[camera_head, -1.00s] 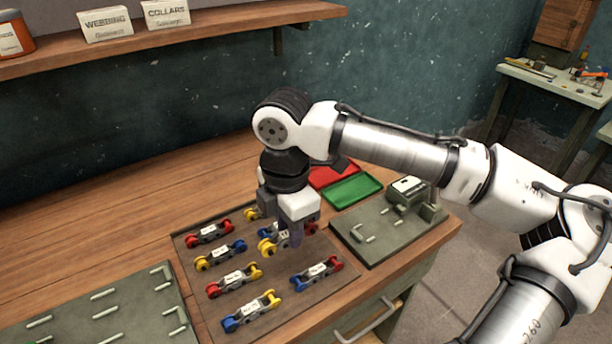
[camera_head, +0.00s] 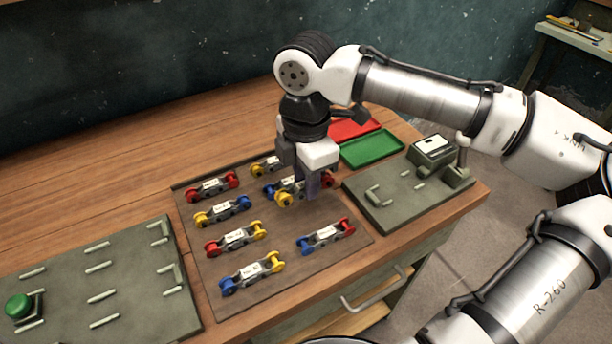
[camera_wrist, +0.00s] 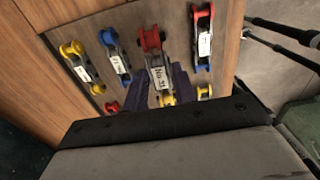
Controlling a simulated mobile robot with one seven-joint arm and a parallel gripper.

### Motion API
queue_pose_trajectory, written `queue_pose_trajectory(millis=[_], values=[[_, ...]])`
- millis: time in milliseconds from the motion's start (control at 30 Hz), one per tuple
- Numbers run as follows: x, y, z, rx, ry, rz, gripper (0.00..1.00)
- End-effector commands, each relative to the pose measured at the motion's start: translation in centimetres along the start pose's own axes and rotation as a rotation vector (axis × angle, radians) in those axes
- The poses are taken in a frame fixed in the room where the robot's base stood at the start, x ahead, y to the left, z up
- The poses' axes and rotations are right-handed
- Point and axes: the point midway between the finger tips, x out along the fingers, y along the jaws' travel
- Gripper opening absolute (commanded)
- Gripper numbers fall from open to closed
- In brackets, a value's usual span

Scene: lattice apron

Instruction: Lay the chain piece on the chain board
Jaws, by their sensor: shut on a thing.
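My gripper (camera_head: 313,190) is shut on a chain piece (camera_head: 285,198) with a yellow roller at one end and a red one at the other. In the wrist view the held chain piece (camera_wrist: 160,77) sits between the dark fingers, its white label facing up. It looks larger than its neighbours and seems to be a little above the mat. A green-grey board (camera_head: 128,262) with rows of pale pegs lies at the left. It looks like the chain board, though no label shows.
A brown mat (camera_head: 290,262) bears several other chain pieces with red, blue and yellow rollers. A green button (camera_head: 18,306) stands on the left board. A second board with a clamp block (camera_head: 432,150) lies right. Red (camera_head: 352,129) and green (camera_head: 372,148) trays lie behind.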

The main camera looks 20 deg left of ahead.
Motion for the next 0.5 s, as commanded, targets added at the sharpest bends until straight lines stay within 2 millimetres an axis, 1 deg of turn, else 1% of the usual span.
queue_pose_trajectory(millis=[33,500], values=[[1.0,0.0,0.1,0.002,-0.002,0.001,0.00],[5.0,0.0,0.0,-0.002,0.003,0.001,0.00]])
